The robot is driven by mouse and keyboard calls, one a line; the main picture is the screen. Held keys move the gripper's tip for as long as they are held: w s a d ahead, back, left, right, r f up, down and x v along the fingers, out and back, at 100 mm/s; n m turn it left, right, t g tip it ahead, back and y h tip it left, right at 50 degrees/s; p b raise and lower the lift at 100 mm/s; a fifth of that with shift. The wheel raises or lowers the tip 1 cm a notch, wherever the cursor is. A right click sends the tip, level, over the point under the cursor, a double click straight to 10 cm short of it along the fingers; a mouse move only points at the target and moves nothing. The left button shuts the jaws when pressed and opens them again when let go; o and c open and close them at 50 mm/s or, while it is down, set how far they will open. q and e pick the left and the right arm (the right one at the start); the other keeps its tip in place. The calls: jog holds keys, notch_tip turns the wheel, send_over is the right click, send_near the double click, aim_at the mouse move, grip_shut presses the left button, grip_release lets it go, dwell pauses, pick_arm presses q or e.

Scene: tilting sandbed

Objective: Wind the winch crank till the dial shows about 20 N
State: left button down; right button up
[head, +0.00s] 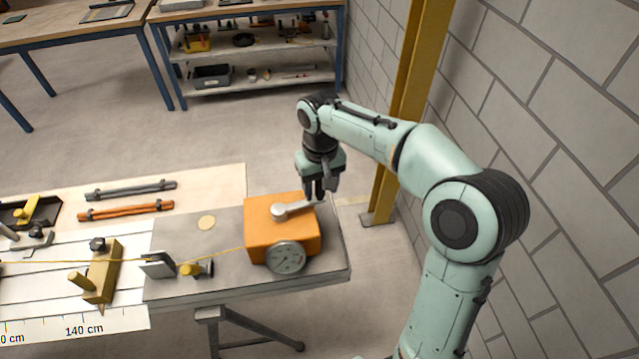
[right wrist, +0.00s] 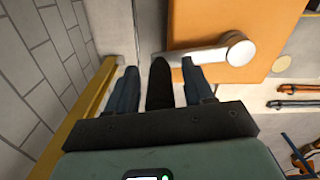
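The orange winch box (head: 285,238) sits on the grey plate at the bench's right end. Its pale crank arm (head: 290,209) lies on top, pointing right; it also shows in the right wrist view (right wrist: 205,56). A round dial (head: 286,257) is on the box's front; its needle is too small to read. My right gripper (head: 320,194) points down at the crank's outer end. In the right wrist view, its fingers (right wrist: 161,78) stand apart on either side of the dark crank handle (right wrist: 160,88), with narrow gaps showing. My left gripper is out of view.
A yellow cord (head: 222,253) runs left from the winch past a metal bracket (head: 157,265) and brass fitting (head: 197,269). A yellow post (head: 410,110) and block wall stand close on the right. Orange (head: 125,210) and grey bars (head: 130,190) lie left.

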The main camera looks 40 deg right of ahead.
notch_tip(320, 180, up, 13)
jog(key=p, duration=0.2)
jog(key=shift+w+p, duration=0.15)
jog(key=shift+p, duration=0.15)
jog(key=shift+r, duration=0.2)
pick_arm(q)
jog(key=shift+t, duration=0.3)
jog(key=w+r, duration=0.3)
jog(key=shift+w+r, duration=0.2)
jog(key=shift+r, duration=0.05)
